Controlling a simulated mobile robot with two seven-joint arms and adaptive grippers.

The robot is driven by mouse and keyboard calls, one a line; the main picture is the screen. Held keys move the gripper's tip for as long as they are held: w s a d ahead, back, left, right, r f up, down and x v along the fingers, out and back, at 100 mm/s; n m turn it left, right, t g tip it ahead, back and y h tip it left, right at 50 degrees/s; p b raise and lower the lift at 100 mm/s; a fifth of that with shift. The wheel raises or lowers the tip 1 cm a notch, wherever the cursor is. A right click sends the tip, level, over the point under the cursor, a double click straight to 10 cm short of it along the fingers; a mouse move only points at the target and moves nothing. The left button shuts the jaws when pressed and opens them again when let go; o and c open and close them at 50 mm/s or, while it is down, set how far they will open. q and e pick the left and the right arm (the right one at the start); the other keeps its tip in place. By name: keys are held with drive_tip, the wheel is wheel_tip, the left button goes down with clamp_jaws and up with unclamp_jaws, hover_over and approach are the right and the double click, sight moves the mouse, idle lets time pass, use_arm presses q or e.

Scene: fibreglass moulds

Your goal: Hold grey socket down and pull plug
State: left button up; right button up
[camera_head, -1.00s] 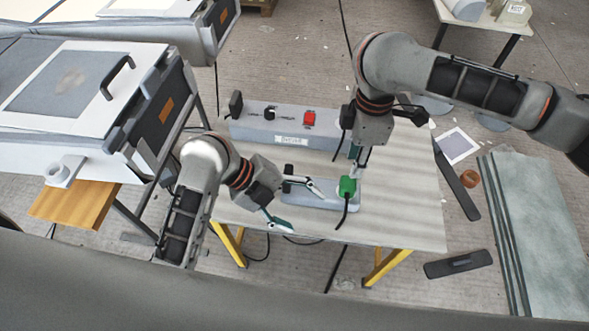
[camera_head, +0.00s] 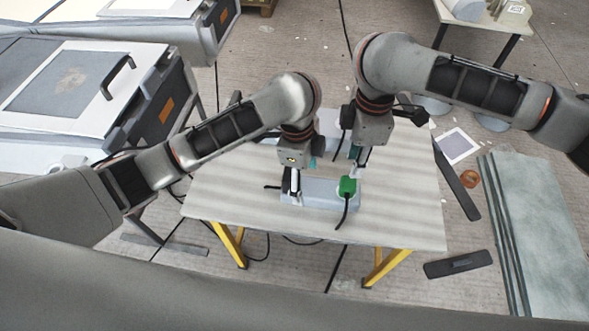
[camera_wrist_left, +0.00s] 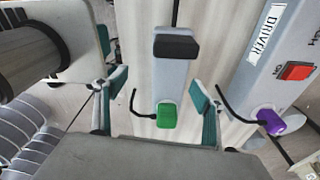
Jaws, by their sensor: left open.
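The grey socket (camera_head: 318,194) is a light bar lying on the table. In the left wrist view the socket (camera_wrist_left: 170,85) runs between my fingers, with a black block (camera_wrist_left: 176,46) at its top end. The green plug (camera_head: 347,186) sits at its right end with a black cable; it also shows in the left wrist view (camera_wrist_left: 167,115). My left gripper (camera_head: 294,190) is over the socket's left part. Its fingers (camera_wrist_left: 160,88) are open, one on each side of the socket.
A grey driver box (camera_wrist_left: 262,75) with a red switch (camera_wrist_left: 296,71) and a purple plug (camera_wrist_left: 270,121) lies behind the socket; my left arm covers much of it in the head view. The striped tabletop (camera_head: 405,205) is clear on the right.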

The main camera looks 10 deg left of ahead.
sight(349, 182)
use_arm(q)
drive_tip(key=w+a+n, duration=0.1)
drive_tip(key=a+y, duration=0.1)
drive_tip(key=shift+w+a+f+n, duration=0.1)
drive_tip(key=shift+w+a+n, duration=0.2)
drive_tip(key=shift+w+n, duration=0.1)
drive_tip(key=shift+f, duration=3.85)
drive_tip(key=c, duration=1.6)
use_arm(e)
drive_tip(key=o, duration=0.5)
use_arm(q)
drive_tip(key=shift+c, duration=0.2)
use_arm(e)
drive_tip(key=shift+o, duration=0.3)
drive_tip(key=shift+f+m, duration=0.4)
drive_tip(key=shift+f, duration=0.2)
drive_tip(key=shift+f+m, duration=0.4)
drive_tip(key=shift+f, duration=0.05)
drive_tip(key=shift+f, duration=0.1)
drive_tip(key=shift+f, duration=4.4)
